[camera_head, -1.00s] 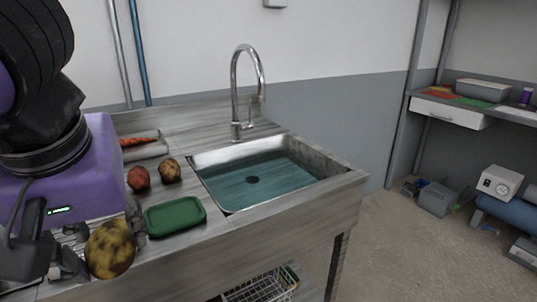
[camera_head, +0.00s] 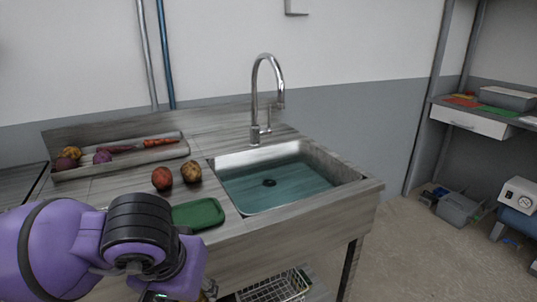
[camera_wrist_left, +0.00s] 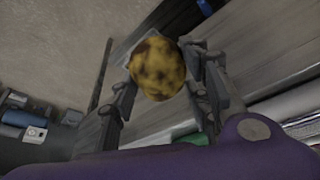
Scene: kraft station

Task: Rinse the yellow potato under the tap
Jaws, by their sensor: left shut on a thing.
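The yellow potato (camera_wrist_left: 158,68), with dark brown patches, is between the fingers of my left gripper (camera_wrist_left: 160,85) in the left wrist view. The gripper is shut on it. In the head view my left arm covers the potato, at the front left of the counter. The tap (camera_head: 267,98), a tall curved chrome one, stands behind the sink (camera_head: 283,185), with its spout over the basin. The basin looks bluish and has a dark drain. My right gripper is not in view.
A green tray (camera_head: 199,213) lies on the counter left of the sink. A reddish potato (camera_head: 162,179) and a brown one (camera_head: 191,172) sit behind it. A grey tray (camera_head: 176,151) holds carrots and other vegetables. A wire basket (camera_head: 272,290) is below.

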